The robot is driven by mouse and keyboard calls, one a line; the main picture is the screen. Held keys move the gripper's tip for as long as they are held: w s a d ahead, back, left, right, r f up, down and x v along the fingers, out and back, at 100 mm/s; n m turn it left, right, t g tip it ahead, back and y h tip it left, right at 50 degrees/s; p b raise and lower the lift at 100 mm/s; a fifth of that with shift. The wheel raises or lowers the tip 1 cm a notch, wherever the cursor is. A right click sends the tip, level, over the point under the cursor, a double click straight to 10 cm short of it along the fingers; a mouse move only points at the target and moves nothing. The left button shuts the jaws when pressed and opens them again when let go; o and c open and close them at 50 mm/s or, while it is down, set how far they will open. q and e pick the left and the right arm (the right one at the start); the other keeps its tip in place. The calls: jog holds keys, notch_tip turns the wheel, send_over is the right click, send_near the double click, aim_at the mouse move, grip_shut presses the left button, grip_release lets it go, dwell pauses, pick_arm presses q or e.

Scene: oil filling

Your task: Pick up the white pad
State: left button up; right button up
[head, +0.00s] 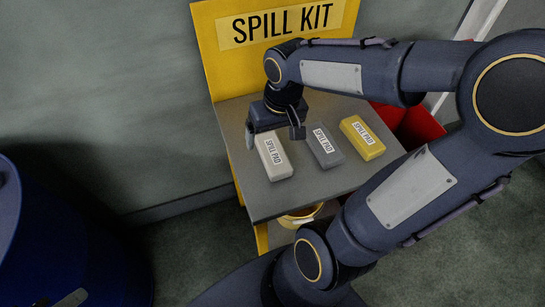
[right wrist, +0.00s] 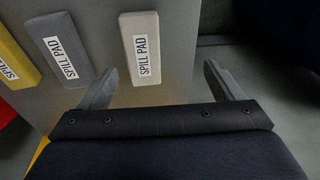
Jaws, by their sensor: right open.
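The white pad (head: 274,158), a pale block labelled SPILL PAD, lies flat on the left part of the grey shelf top (head: 305,190). My right gripper (head: 274,138) is open and empty, over the far end of the white pad. In the right wrist view the white pad (right wrist: 140,62) shows ahead of the open gripper (right wrist: 160,72), between the lines of the fingers and nearer the left finger. I cannot tell the exact height of the fingers above the pad. My left gripper is out of view.
A grey pad (head: 325,150) and a yellow pad (head: 363,138) lie to the right of the white one. A yellow SPILL KIT board (head: 225,55) stands behind. A red bin (head: 420,128) is at right, a blue drum (head: 60,240) at left.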

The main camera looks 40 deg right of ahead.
jog(key=g+b, duration=0.2)
send_over(273, 149)
jog(key=shift+m+h, duration=0.3)
jog(key=shift+h, duration=0.1)
jog(key=f, duration=0.4)
jog(key=a+f, duration=0.1)
jog(key=f, duration=0.1)
jog(key=shift+f, duration=0.3)
jog(key=f, duration=0.7)
jog(key=shift+d+f, duration=0.3)
jog(key=shift+d, duration=0.05)
jog(key=c, duration=1.2)
jog(key=shift+o, duration=0.2)
jog(key=shift+r, duration=0.15)
